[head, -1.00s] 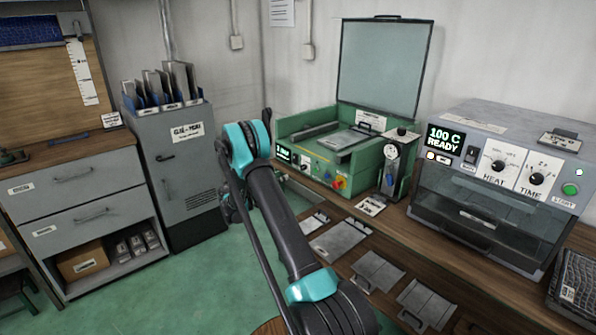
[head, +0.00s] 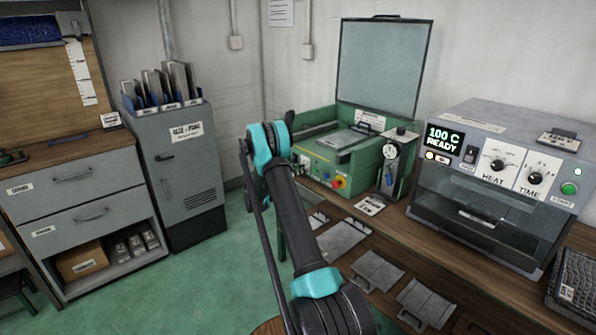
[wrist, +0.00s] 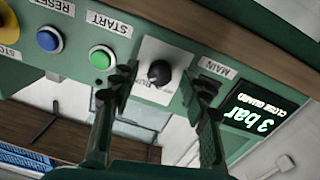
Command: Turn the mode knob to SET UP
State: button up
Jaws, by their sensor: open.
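The mode knob (wrist: 159,73) is a small black knob on a white plate (wrist: 178,58) on the green machine's front panel. In the wrist view it shows between the two fingers of my gripper (wrist: 163,84), which is open. The fingers stand on either side of the knob, apart from it as far as I can see; the depth gap is hard to judge. In the head view the green machine (head: 318,167) is partly behind my arm, which hides my gripper.
Beside the knob are a green START button (wrist: 101,58), a blue RESET button (wrist: 49,39), a MAIN switch (wrist: 210,68) and a display (wrist: 258,112) reading "CLOSE GUARD 3 bar". The machine's guard (head: 384,70) stands raised. An oven (head: 500,180) stands to the right.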

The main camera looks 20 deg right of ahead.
grip_shut()
jog(key=shift+n, duration=0.4)
jog(key=shift+f+n+t, duration=0.1)
jog(key=shift+n+t, duration=0.2)
jog(key=shift+n, duration=8.4)
grip_release()
